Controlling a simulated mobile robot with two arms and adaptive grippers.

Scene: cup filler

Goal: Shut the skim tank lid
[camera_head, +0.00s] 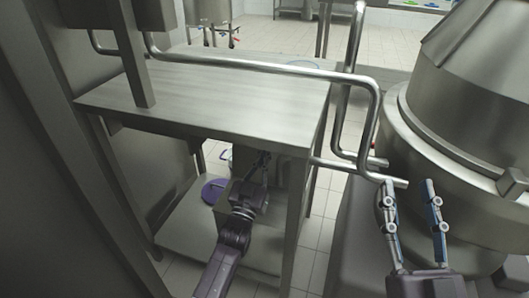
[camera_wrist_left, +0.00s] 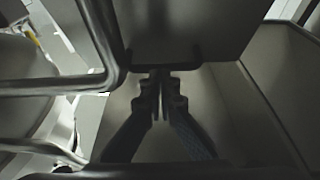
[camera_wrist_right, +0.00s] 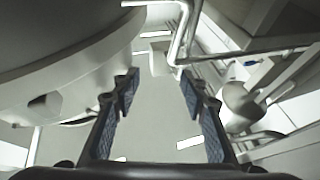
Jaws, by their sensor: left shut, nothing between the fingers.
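No label tells me which vessel is the skim tank, and I cannot make out its lid for sure. A steel box-like body (camera_head: 290,175) stands under the steel table at the centre of the head view. My left gripper (camera_head: 263,160) is in front of it, below the tabletop; its fingers are shut and empty in the left wrist view (camera_wrist_left: 160,92), close under a dark steel panel (camera_wrist_left: 190,30). A large round steel vessel (camera_head: 425,140) with a cone-shaped top is at the right. My right gripper (camera_head: 408,184) is open and empty in front of it, fingers pointing up in the picture.
The steel table (camera_head: 220,95) has a bare top. A purple round object (camera_head: 213,191) lies on the lower shelf (camera_head: 190,235). Tiled floor shows between.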

